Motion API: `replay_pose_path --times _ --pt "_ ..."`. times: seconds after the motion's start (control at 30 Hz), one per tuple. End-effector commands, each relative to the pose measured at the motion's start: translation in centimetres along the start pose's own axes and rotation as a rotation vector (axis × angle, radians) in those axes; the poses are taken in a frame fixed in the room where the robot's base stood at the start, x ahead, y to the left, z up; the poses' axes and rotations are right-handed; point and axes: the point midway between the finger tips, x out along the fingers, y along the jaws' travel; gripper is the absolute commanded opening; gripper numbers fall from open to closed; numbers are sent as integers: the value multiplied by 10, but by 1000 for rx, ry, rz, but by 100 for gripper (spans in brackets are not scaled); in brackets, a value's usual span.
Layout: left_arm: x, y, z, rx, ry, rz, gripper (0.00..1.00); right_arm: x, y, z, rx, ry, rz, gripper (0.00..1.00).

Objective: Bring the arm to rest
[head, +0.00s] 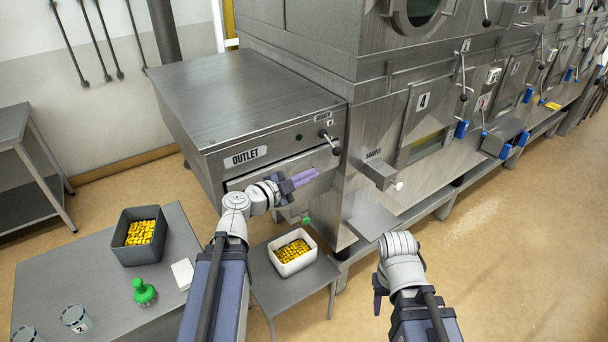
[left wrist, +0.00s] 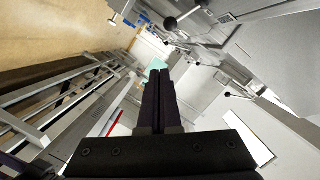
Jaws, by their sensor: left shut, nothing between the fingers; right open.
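My left gripper (head: 303,178) is in front of the steel dryer's outlet box (head: 245,100), close to its front face below the OUTLET label. Its fingers are shut with nothing between them. In the left wrist view, the two dark fingers (left wrist: 159,100) lie side by side. My right gripper (head: 379,290) hangs at the lower middle right, pointing down, apart from everything. It is open and empty; its fingers are partly hidden behind my wrist.
A white bin of yellow pieces (head: 305,263) stands on a small grey table (head: 278,296) below the outlet. The left table (head: 60,255) holds a dark bin (head: 128,255), a green-topped item (head: 144,292), a white card (head: 182,273) and beakers (head: 76,318). The floor at right is clear.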

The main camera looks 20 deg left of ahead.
Motion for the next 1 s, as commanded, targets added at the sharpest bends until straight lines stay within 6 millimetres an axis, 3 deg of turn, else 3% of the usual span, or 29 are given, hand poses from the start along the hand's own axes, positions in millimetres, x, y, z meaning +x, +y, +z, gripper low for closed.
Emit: replay_pose_path --times 0.37,0.47,0.57,0.77,0.9,1.0 --pt "0 0 0 -1 0 0 0 0 0 0 0 0 0 50" --pt "4 9 -3 -19 5 28 0 2 0 0 0 0 0 50" --pt "15 40 -12 -85 11 127 0 6 0 -1 0 0 0 50" --pt "32 151 -35 -327 -98 486 0 20 -2 -2 -1 0 0 50" --pt "24 223 -39 -488 -304 699 0 28 -3 -2 -1 0 0 50" --pt "10 266 -37 -582 -506 799 0 35 -3 -2 -1 0 1 50"
